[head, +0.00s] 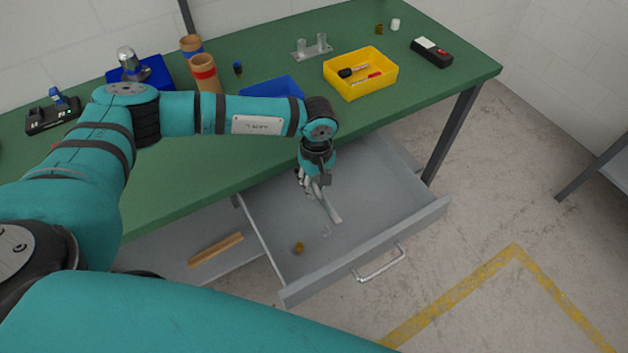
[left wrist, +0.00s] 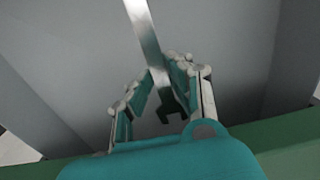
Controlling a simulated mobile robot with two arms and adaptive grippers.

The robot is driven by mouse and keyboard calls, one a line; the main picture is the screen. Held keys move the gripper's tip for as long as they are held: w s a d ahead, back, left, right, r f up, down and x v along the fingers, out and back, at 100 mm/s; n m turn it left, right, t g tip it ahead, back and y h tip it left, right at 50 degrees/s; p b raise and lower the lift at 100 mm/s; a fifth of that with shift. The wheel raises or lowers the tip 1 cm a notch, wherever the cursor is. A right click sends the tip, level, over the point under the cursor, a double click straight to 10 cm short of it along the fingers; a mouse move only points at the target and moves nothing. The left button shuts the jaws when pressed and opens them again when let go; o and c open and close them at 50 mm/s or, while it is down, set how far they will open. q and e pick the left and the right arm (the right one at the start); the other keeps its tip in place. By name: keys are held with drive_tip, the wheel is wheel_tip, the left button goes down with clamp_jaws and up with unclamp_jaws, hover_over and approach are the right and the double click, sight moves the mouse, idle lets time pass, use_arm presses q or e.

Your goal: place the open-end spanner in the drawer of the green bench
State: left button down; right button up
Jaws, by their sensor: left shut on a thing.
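The open-end spanner (head: 330,207) is a long grey metal bar inside or just over the open drawer (head: 368,218) of the green bench (head: 185,177). My left gripper (head: 309,186) reaches down over the drawer and is shut on the spanner near one end. In the left wrist view the spanner (left wrist: 146,38) runs up from between the fingers of the left gripper (left wrist: 158,82), with its dark open jaw (left wrist: 172,108) close to the palm. I cannot tell whether the spanner touches the drawer floor. My right gripper is not in view.
On the bench stand a yellow bin (head: 376,87), a blue bin (head: 270,88) and a black device (head: 431,52). Much of the drawer floor is clear.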

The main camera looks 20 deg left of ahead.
use_arm(q)
drive_tip(key=shift+w+a+f+p, duration=0.2)
drive_tip(key=shift+a+f+p, duration=0.15)
drive_tip(key=shift+f, duration=0.3)
drive_tip(key=shift+d, duration=0.1)
drive_tip(key=shift+f+b, duration=0.6)
drive_tip(key=shift+b, duration=0.2)
drive_tip(key=c, duration=1.2)
unclamp_jaws()
